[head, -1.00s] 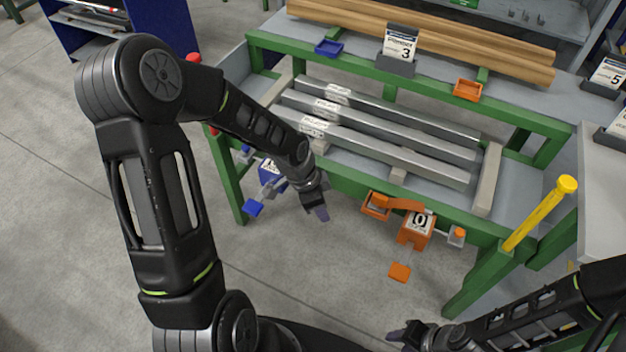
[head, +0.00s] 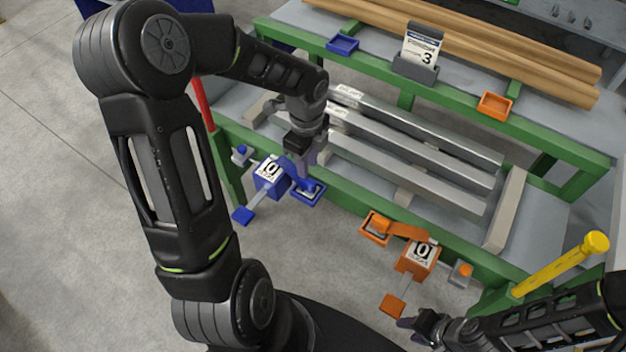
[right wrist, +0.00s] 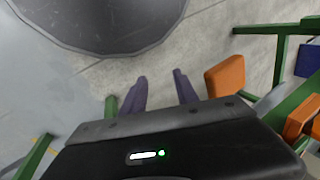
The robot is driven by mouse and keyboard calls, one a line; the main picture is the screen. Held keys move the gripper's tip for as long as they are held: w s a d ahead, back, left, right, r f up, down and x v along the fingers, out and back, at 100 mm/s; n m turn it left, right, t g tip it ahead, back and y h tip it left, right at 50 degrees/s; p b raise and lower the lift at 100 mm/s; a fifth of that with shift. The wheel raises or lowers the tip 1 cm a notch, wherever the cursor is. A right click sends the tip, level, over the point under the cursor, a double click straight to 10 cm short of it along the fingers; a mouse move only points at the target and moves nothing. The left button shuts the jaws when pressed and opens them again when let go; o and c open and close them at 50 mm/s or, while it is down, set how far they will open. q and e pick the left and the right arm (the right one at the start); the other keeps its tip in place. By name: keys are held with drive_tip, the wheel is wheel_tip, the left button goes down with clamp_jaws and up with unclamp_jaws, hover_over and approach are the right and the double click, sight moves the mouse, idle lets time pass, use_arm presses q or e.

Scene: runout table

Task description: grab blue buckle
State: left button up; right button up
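The blue ratchet unit (head: 270,174), a block with a white "0" label, hangs at the near left side of the green table frame. A blue strap piece, which looks like the buckle (head: 310,187), lies in or over a small blue tray (head: 306,200) just right of the block. My left gripper (head: 306,160) is right above the strap and tray and partly hides them. I cannot tell whether its fingers are apart or touching anything. My right gripper (head: 408,325) is low at the right; the right wrist view shows its fingers (right wrist: 160,90) apart and empty.
A matching orange unit (head: 418,258) with an orange tray (head: 376,228) and orange handle (head: 393,305) hangs to the right. Several grey bars (head: 410,155) lie on the table. A yellow post (head: 560,265) stands at right, a red post (head: 201,105) at left.

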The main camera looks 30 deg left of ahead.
sight(308, 181)
use_arm(q)
drive_tip(key=shift+s, duration=0.1)
drive_tip(key=shift+f, duration=1.35)
wheel_tip(308, 181, down, 5)
drive_tip(key=shift+f+b, duration=0.1)
drive_tip(key=shift+b, duration=0.25)
drive_tip(key=shift+c, duration=0.2)
clamp_jaws()
